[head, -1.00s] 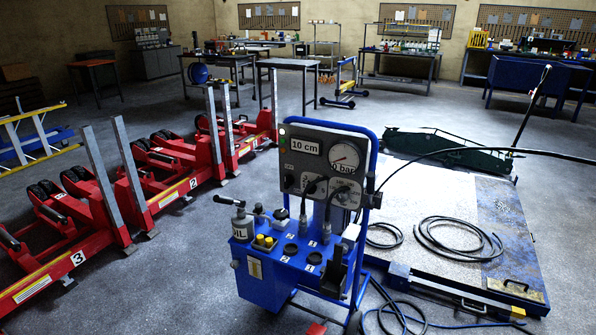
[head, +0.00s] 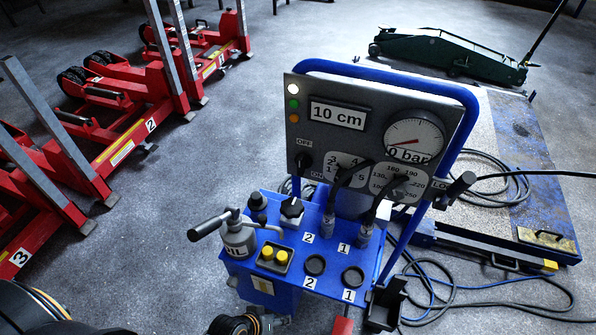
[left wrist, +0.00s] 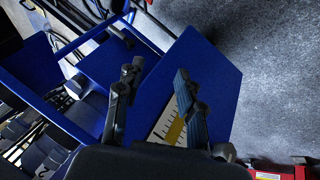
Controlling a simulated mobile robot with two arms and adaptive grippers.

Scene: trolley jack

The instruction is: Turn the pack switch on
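The blue pack (head: 262,290) stands on the floor with a grey control panel (head: 345,98). A black switch knob (head: 304,161) sits at the panel's lower left. OFF is printed above it, and a partly hidden label below it seems to read ON. The knob's exact setting is too small to tell. My left gripper (left wrist: 158,70) is open and empty in the left wrist view, its fingers in front of the pack's blue side with a white and yellow label (left wrist: 172,120). My right gripper is not in view.
An oil can (head: 238,238), yellow buttons (head: 274,255) and upright hose fittings crowd the pack's top. A blue handle frame (head: 470,110) surrounds the panel. Red lifts (head: 110,145) stand left, a green trolley jack (head: 450,57) stands behind, and hoses lie right.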

